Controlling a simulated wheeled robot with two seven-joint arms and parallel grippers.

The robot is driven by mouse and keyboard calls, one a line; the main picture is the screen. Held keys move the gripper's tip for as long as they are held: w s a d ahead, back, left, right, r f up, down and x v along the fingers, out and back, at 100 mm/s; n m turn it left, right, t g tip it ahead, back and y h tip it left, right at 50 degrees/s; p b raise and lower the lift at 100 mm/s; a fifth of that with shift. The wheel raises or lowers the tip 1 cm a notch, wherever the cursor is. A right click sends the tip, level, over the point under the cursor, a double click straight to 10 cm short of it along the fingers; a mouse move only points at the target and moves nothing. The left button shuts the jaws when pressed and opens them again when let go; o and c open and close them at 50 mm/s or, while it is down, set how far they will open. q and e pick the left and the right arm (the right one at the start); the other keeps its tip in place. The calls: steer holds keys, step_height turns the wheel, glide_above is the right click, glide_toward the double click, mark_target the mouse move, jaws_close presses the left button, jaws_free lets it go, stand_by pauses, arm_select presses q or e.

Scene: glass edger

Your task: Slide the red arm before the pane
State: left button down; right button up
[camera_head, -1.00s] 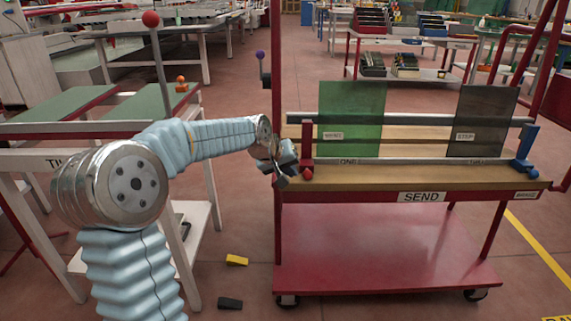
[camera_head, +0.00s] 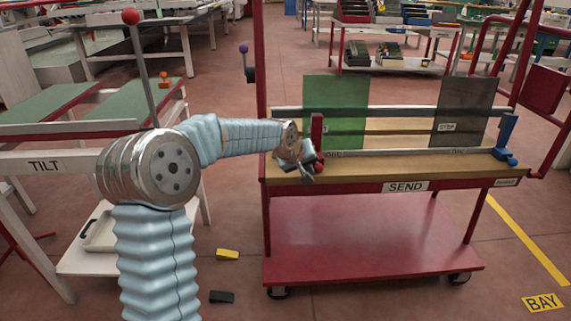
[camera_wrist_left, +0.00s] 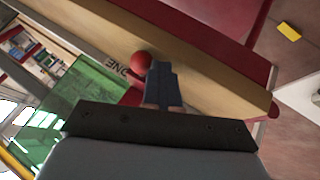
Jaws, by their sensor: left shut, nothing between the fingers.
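The red arm (camera_head: 317,132) stands upright on the rail at the front of the cart, with a red ball knob (camera_head: 319,168) at its foot. It overlaps the left part of the green pane (camera_head: 345,100) in the head view. My left gripper (camera_head: 308,174) is shut and empty, just left of the knob. In the left wrist view, the shut fingers (camera_wrist_left: 163,85) lie right beside the red knob (camera_wrist_left: 139,61); they look in contact with it. The green pane also shows there (camera_wrist_left: 75,105). My right gripper is out of view.
A dark pane (camera_head: 463,105) stands at the right of the cart, with a blue arm (camera_head: 505,138) beyond it. The wooden cart top (camera_head: 400,167) is clear in front of the rail. Yellow (camera_head: 227,254) and black (camera_head: 221,297) blocks lie on the floor.

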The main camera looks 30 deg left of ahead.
arm_select(q)
steer(key=w+d, duration=0.1)
steer(key=d, duration=0.1)
steer(key=w+d, duration=0.1)
steer(key=d, duration=0.1)
steer(key=w+d, duration=0.1)
steer(key=d, duration=0.1)
steer(key=shift+w+d, duration=0.15)
steer(key=shift+w, duration=0.25)
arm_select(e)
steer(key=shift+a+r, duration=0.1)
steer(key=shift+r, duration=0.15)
